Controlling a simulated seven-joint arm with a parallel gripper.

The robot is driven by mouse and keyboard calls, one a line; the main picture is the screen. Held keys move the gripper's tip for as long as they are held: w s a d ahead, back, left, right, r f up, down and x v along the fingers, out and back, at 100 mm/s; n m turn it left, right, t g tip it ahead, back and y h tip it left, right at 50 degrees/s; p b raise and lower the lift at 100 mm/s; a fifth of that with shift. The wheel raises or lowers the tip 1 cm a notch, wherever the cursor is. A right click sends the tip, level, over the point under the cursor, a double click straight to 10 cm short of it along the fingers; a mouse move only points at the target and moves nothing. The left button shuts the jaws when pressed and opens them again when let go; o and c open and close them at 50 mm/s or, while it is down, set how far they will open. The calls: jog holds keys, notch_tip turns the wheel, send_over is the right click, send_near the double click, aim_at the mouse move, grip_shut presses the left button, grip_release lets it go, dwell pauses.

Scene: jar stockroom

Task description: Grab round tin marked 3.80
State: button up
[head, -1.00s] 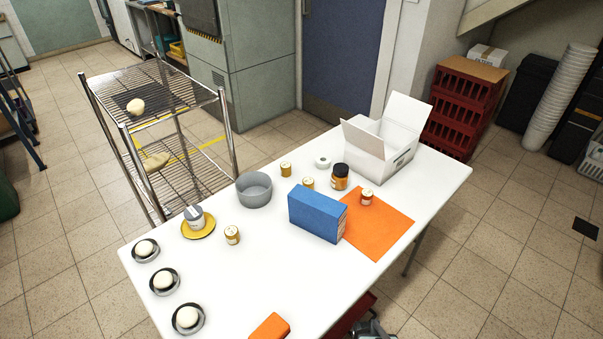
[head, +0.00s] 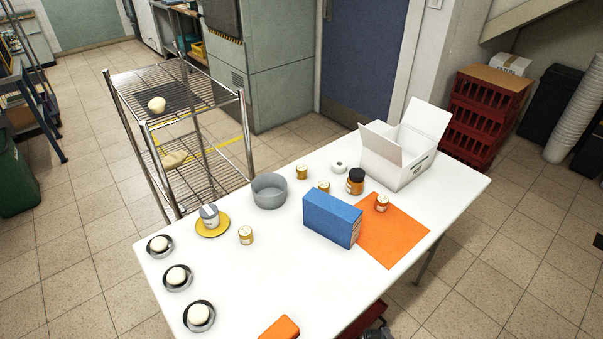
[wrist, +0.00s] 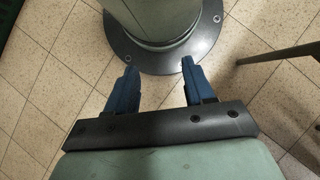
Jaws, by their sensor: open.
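Small round tins with pale lids and amber sides stand on the white table (head: 230,290). One tin (head: 302,172) is at the back, one (head: 324,187) is behind the blue box (head: 332,218), one (head: 382,203) is on the orange mat (head: 392,240), and one (head: 246,235) is at the front left. A larger grey-topped tin (head: 209,217) stands on a yellow plate (head: 213,229). Price marks are too small to read, so I cannot tell which is 3.80. My gripper (wrist: 159,77) is open and empty above the floor, away from the tins.
A grey bowl (head: 269,191), a dark-lidded jar (head: 355,181), a white tape roll (head: 339,167) and an open white box (head: 399,160) are on the table. Several dishes with white balls line the left edge. An orange block (head: 280,328) lies in front. The table's front middle is clear.

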jog(key=o, duration=0.4)
jog(key=shift+c, duration=0.2)
